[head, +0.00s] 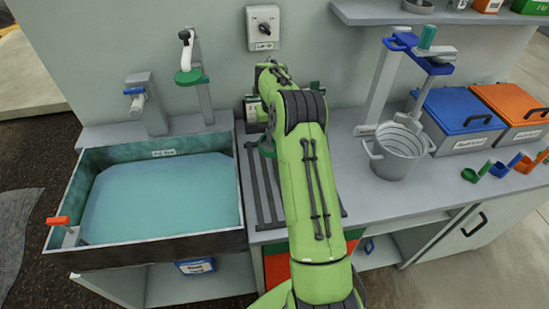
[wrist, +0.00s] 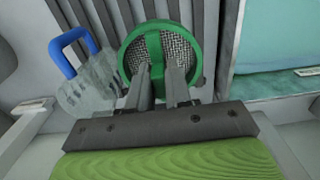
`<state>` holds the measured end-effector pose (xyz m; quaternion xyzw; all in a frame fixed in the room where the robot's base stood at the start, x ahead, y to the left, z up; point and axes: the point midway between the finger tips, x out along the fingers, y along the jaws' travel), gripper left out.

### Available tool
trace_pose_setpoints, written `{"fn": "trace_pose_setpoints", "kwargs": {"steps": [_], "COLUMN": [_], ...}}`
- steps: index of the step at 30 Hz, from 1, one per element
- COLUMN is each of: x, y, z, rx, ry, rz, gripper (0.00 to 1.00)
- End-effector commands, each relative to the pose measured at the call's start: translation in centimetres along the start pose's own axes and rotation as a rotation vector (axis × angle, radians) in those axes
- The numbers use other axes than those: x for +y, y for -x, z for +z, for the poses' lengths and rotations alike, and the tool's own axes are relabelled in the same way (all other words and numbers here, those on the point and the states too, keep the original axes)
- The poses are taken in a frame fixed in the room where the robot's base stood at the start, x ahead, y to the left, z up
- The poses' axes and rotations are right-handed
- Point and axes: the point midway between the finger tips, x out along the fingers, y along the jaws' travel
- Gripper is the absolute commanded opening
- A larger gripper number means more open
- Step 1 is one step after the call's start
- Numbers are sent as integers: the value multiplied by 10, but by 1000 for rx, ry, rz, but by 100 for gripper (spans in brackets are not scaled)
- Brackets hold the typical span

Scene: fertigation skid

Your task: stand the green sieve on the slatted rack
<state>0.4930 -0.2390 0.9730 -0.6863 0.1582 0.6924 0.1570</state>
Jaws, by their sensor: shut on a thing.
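The green sieve (wrist: 183,48), a round green rim with grey mesh and a green strap across it, is at the top middle of the wrist view. My gripper (wrist: 158,76) is shut on it, with the fingers at its near edge. In the head view a small part of the sieve's dark green rim (head: 267,148) shows beside my arm. The slatted rack (head: 259,190) has dark bars and lies right of the sink, mostly hidden by my arm. Its bars (wrist: 197,22) show behind the sieve in the wrist view. I cannot tell whether the sieve touches them.
A clear vessel with a blue handle (wrist: 68,52) is close beside the sieve in the wrist view. A water-filled sink (head: 240,235) lies left of the rack. A ribbed metal bucket (head: 398,155) and lidded blue (head: 460,108) and orange bins stand to the right.

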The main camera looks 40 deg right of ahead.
Motion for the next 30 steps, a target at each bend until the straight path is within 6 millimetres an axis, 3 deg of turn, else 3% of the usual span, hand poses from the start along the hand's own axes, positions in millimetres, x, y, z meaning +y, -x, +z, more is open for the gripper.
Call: {"fn": "trace_pose_setpoints", "kwargs": {"steps": [2, 7, 17, 28, 29, 30], "x": [1, 1, 0, 0, 0, 0], "y": [-5, -46, -97, -104, -104, -103], "z": [0, 1, 1, 0, 0, 0], "rx": [-2, -5, -3, 1, 1, 1], "ry": [-2, -1, -1, 0, 0, 0], "rz": [0, -1, -1, 0, 0, 0], "gripper": [0, 0, 0, 0, 23, 30]}}
